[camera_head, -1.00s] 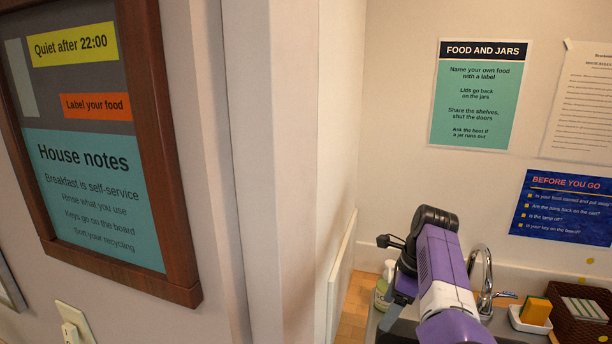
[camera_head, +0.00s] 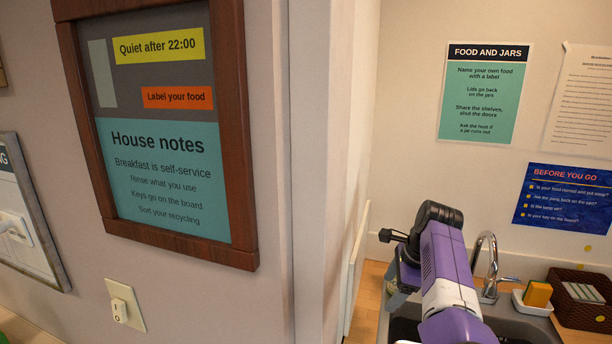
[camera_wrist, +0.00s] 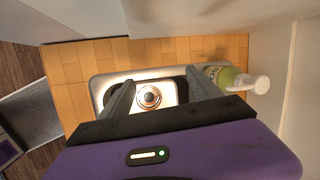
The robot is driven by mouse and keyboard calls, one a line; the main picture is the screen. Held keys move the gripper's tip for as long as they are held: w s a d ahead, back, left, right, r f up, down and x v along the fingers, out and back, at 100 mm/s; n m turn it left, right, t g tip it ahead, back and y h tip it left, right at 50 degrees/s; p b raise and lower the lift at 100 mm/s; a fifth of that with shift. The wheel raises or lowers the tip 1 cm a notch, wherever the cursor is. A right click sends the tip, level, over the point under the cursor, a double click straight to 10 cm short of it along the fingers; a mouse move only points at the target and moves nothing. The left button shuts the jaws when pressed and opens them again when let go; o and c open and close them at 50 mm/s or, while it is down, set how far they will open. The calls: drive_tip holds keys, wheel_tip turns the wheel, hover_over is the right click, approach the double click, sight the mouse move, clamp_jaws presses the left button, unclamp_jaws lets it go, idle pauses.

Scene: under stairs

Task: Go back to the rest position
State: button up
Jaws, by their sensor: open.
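My gripper (camera_wrist: 160,80) is open in the wrist view, with its two grey fingers apart and nothing visible between them but the sink below. In the head view my purple and white arm is raised over the sink at the lower right, bent at its dark joint. The sink's round drain (camera_wrist: 149,97) shows between the fingers in the wrist view. A green soap bottle (camera_wrist: 222,77) with a white pump stands just right of the right finger.
The tap (camera_head: 489,265), a sponge (camera_head: 537,293) in a white dish and a brown basket (camera_head: 586,312) stand right of my arm. A wall edge (camera_head: 305,180) and framed house notes (camera_head: 160,160) are close on the left. A light switch (camera_head: 120,308) is below them.

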drive_tip(key=w+d+r+n+t+h, duration=0.1)
drive_tip(key=w+d+n+t+h, duration=0.35)
drive_tip(key=d, duration=0.55)
drive_tip(key=s+d+f+n+t+h+b, duration=0.1)
drive_tip(key=s+d+f+n+t, duration=0.15)
drive_tip(key=s, duration=0.25)
drive_tip(key=s+d+f+n+t+h+b, duration=0.1)
drive_tip(key=s+d+f+n+t+h, duration=0.15)
drive_tip(key=s+d+t, duration=0.2)
drive_tip(key=s+a+f+n+y+b, duration=0.1)
drive_tip(key=s+a, duration=0.5)
drive_tip(key=s, duration=1.2)
drive_tip(key=s+a+f+n+y+b, duration=0.1)
drive_tip(key=s+a+n, duration=0.5)
drive_tip(key=s, duration=1.2)
drive_tip(key=s+a+n+y+b, duration=0.3)
drive_tip(key=s+a, duration=0.3)
drive_tip(key=s, duration=1.2)
drive_tip(key=shift+s+a+f+y, duration=0.35)
drive_tip(key=shift+f+y, duration=0.05)
